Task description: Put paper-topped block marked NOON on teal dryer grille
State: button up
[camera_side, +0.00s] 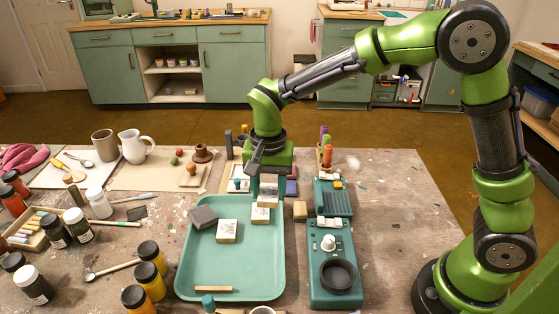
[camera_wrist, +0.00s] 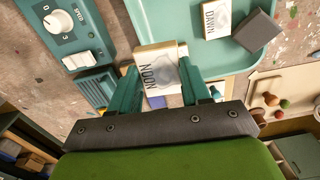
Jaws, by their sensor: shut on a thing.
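The block marked NOON (camera_wrist: 158,72) has a pale paper top with a grey print and wooden sides. My gripper (camera_wrist: 160,88) is shut on it, one teal finger on each side, with the word readable in the wrist view. In the side view my gripper (camera_side: 264,186) points down over the far right part of the teal tray, with the block (camera_side: 262,213) at its fingertips. I cannot tell whether the block clears the tray. The teal dryer grille (camera_side: 333,202) is to the right, with ribbed slots and a few small pieces at its far end.
The teal tray (camera_side: 232,276) holds a DAWN block (camera_side: 227,231), a dark grey block (camera_side: 203,217) and a wooden strip. A plain wooden block (camera_side: 300,210) stands between tray and grille. A teal unit with a white knob (camera_side: 331,243) is nearer. Jars crowd the left.

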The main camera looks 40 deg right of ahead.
jog(key=s+d+m, duration=0.1)
jog(key=s+d, duration=0.1)
jog(key=d, duration=1)
send_over(336, 202)
jog(key=f, duration=0.1)
jog(key=shift+f+n, duration=0.35)
jog(key=shift+n, duration=0.45)
jog(key=shift+f, duration=1.85)
jog(key=shift+f, duration=0.3)
jog(key=shift+f, duration=0.25)
jog(key=shift+f, duration=0.55)
